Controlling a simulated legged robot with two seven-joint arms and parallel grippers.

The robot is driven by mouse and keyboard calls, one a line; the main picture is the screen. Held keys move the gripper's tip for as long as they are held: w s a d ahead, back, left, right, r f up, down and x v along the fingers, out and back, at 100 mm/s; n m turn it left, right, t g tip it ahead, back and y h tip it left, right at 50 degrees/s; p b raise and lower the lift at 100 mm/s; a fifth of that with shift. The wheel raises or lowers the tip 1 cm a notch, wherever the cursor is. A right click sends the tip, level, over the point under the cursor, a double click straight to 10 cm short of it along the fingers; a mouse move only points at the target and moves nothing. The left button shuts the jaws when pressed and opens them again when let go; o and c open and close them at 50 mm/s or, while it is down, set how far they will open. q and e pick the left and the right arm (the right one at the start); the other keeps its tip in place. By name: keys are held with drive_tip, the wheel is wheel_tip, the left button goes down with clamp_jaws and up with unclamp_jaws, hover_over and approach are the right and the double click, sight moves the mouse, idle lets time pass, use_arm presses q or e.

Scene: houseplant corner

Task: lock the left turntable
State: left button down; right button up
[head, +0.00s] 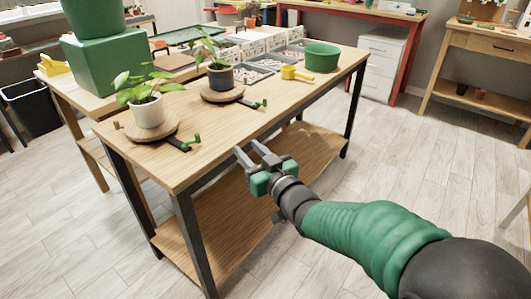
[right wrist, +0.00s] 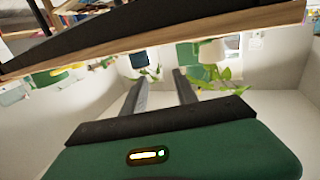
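The left turntable (head: 148,129) is a round wooden disc near the table's front left, bearing a white pot (head: 147,111) with a leafy green plant. Beside its right edge is a dark bar with a green-handled lever (head: 190,141), its lock. The right turntable (head: 222,94) bears a dark pot (head: 220,77) and has a similar green lever (head: 256,104). My right gripper (head: 247,150) is open and empty, in front of the table's front edge, right of the left lever and apart from it. Its two fingers also show spread in the right wrist view (right wrist: 158,75). My left gripper is not in view.
The wooden table (head: 125,135) has a lower shelf (head: 235,195). A yellow scoop (head: 292,73), a green bowl (head: 322,57) and sectioned trays stand toward its right. A big green planter (head: 108,65) stands at the back left. The floor in front is clear.

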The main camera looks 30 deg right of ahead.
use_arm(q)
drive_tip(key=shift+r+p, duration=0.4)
use_arm(e)
drive_tip(key=s+d, duration=0.2)
drive_tip(key=s, duration=0.1)
drive_tip(key=shift+s+d, duration=0.1)
drive_tip(key=shift+d, duration=0.2)
